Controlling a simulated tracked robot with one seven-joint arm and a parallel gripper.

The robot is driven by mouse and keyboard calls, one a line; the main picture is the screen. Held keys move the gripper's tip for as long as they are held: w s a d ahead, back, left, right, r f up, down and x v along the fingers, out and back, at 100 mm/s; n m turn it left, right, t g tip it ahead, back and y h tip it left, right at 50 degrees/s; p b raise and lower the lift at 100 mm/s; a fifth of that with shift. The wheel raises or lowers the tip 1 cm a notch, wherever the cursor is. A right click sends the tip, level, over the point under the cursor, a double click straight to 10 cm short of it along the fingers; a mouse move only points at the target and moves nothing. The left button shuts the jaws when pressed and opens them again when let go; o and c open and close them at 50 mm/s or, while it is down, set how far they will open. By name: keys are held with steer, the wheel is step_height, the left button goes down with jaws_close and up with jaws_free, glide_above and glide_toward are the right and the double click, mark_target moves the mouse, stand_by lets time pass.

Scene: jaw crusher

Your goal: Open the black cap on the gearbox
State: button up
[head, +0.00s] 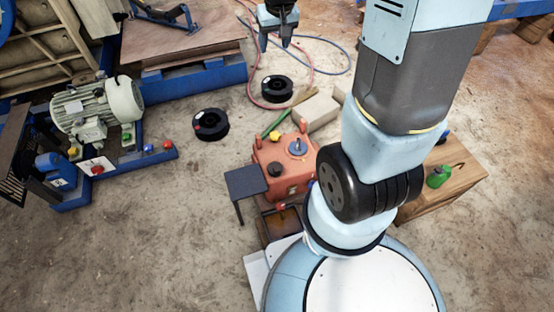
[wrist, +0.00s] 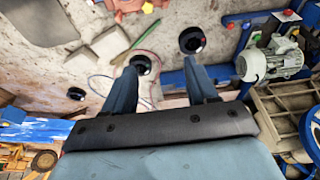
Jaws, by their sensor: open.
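The orange-red gearbox (head: 270,155) stands on the floor near the middle of the head view. Its black cap (head: 275,169) sits on the near part of the top face. A yellow cap (head: 275,136) and a blue round part (head: 298,146) are on the same top. My gripper (head: 275,44) is open and empty at the top of the head view, well apart from the gearbox. In the wrist view the open fingers (wrist: 161,68) point over the floor. Part of the gearbox (wrist: 128,6) shows at that view's top edge; the black cap cannot be made out there.
Two black spools (head: 210,124) (head: 277,88) lie on the floor beyond the gearbox, near red and blue hoses. A dark small table (head: 246,181) stands left of it. A wooden box (head: 450,175) with a green can (head: 438,177) is at right. A motor (head: 98,102) stands at left.

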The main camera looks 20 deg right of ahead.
steer(key=w+f+g, duration=0.1)
steer(key=w+f, duration=0.3)
steer(key=f, duration=0.8)
steer(key=g, duration=0.2)
glide_above(278, 168)
step_height(278, 168, down, 34)
steer(key=f, duration=1.3)
steer(key=shift+a+f, duration=0.35)
jaws_close()
steer(key=shift+d, duration=0.35)
steer(key=shift+a+r, duration=0.1)
